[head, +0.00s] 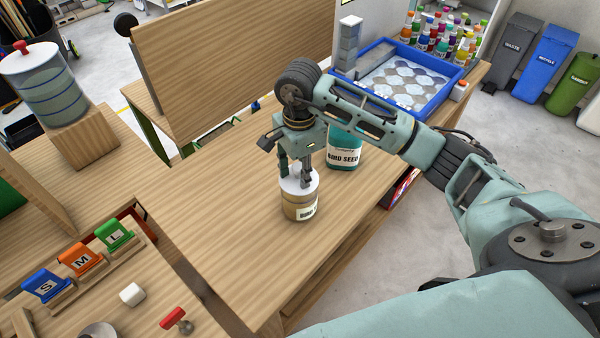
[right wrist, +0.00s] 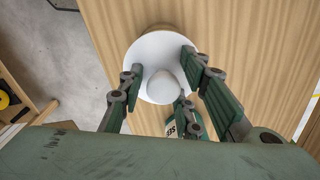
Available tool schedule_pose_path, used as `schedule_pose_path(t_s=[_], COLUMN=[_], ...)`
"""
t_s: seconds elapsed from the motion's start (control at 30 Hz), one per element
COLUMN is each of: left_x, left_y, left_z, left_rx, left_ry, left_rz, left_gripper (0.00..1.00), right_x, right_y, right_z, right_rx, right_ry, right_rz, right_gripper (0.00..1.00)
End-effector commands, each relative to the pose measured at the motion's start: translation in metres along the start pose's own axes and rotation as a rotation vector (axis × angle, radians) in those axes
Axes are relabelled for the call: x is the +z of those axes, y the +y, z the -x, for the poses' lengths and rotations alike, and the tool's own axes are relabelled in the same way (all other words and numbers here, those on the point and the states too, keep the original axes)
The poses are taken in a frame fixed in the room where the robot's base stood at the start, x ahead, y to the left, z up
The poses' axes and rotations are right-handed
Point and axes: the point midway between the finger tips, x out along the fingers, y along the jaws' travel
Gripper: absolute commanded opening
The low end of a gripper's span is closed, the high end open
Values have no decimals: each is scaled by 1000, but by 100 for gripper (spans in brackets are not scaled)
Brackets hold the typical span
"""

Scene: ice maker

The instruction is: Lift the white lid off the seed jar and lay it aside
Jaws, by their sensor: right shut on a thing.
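The seed jar (head: 300,210) stands upright on the wooden table, tan inside with a white label. Its white lid (head: 291,185) is at the jar's mouth; I cannot tell whether there is a gap beneath it. My right gripper (head: 297,173) points down from above and is shut on the lid. In the right wrist view, the round white lid (right wrist: 150,52) and its pale knob (right wrist: 160,86) lie between the fingers of the right gripper (right wrist: 164,84). The lid hides most of the jar there. My left gripper is not in view.
A teal bird seed bag (head: 344,146) stands just behind the jar. A blue tray (head: 452,74) and bottles (head: 440,40) are at the back right. The table (head: 215,215) is bare left of the jar. S, M and L blocks (head: 80,259) sit front left.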

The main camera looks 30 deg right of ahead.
Motion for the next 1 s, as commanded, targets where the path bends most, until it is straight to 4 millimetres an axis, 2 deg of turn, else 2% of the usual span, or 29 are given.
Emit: schedule_pose_path(t_s=[0.17, 0.5, 0.73, 1.0], left_x=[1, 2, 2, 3], left_y=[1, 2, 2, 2], left_z=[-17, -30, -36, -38], left_rx=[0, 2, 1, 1], left_ry=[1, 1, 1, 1], left_rz=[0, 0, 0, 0], left_gripper=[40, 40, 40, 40], right_x=[-1, 70, 102, 116], right_y=[-1, 2, 3, 4], right_z=[25, 74, 93, 102], right_rx=[-6, -8, -6, -4], right_ry=[1, 0, -1, -1], right_rz=[1, 6, 4, 2], right_gripper=[0, 0, 0, 0])
